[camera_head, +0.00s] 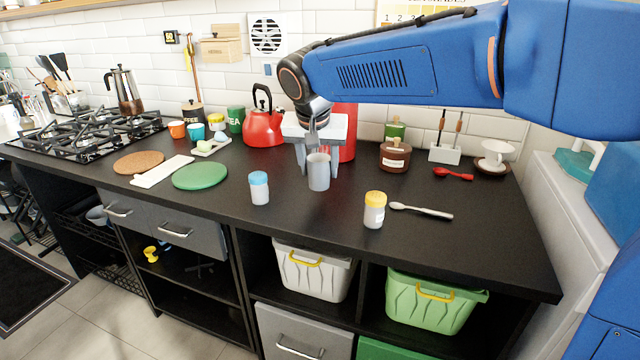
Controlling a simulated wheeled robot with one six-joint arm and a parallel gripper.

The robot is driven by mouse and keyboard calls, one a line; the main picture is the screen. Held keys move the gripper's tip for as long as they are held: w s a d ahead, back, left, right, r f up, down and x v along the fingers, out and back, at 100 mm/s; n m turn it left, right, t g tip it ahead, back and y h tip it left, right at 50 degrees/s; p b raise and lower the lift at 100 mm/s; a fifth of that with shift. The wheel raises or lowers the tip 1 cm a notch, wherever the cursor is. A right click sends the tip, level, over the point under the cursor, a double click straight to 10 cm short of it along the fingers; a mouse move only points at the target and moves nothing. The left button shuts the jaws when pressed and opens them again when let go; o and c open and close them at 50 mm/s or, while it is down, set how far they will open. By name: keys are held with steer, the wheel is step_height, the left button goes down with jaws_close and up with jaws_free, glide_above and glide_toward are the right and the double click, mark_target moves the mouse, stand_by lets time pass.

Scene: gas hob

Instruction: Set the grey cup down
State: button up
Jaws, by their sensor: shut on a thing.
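The grey cup (318,172) is upright in the middle of the black worktop (300,222). My gripper (319,165) comes down from above and behind, its fingers on either side of the cup, shut on it. The cup's base is at or just above the worktop; I cannot tell whether it touches. Nothing else is in the gripper.
A blue-lidded shaker (259,188) stands front left of the cup and a yellow-lidded shaker (374,210) front right. A red kettle (263,127) and a brown jar (395,156) stand behind. The worktop directly in front is clear.

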mark_target(319, 181)
steer(key=shift+f, duration=2.05)
steer(key=shift+f, duration=0.1)
steer(key=o, duration=1.3)
steer(key=v, duration=1.2)
steer(key=shift+s, duration=0.1)
